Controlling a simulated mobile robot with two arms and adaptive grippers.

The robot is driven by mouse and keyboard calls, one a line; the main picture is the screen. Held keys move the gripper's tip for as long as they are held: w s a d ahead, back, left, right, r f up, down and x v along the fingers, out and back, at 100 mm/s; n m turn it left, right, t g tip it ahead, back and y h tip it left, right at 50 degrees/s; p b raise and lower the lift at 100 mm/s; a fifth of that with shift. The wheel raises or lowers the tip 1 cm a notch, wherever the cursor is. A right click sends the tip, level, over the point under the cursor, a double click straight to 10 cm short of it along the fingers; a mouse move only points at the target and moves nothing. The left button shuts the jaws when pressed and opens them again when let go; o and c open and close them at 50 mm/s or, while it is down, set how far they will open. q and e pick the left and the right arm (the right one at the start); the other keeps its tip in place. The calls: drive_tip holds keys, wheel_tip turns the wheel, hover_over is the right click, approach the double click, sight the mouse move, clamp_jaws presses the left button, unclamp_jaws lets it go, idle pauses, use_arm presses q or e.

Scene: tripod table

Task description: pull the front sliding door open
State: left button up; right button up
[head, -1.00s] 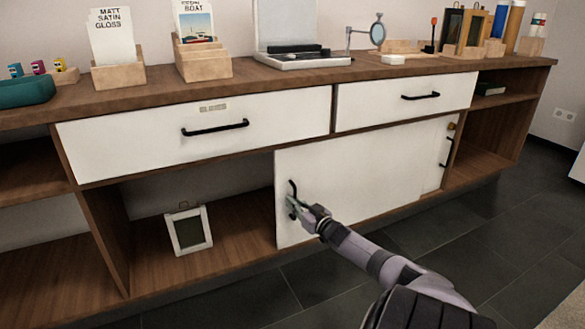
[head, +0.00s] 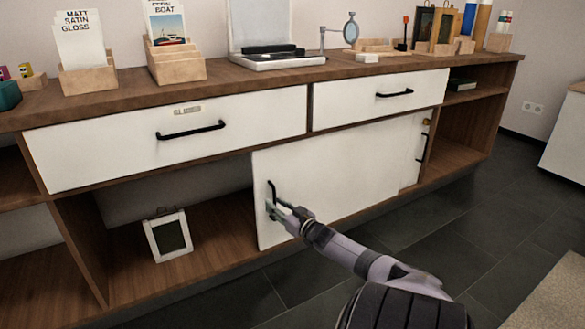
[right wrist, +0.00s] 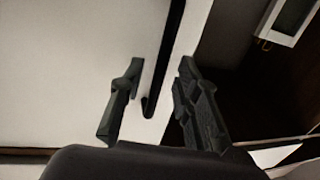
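The front sliding door (head: 335,175) is a white panel in the lower part of the cabinet, with an open compartment to its left. Its black vertical handle (head: 271,191) is near the door's left edge. My right gripper (head: 277,209) is at the lower part of this handle. In the right wrist view the handle (right wrist: 168,60) runs between the two fingers of my right gripper (right wrist: 160,80), with gaps on both sides, so the gripper is open around it. My left gripper is not in view.
A second white panel (head: 411,160) with a black handle (head: 422,147) shows behind the door's right end. Two white drawers with black handles are above. A small framed item (head: 168,236) stands in the open left compartment. Dark tiled floor (head: 420,225) lies in front.

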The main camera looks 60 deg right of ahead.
drive_tip(key=v, duration=1)
drive_tip(key=shift+s, duration=0.15)
drive_tip(key=shift+a+r, duration=0.1)
drive_tip(key=shift+a, duration=0.05)
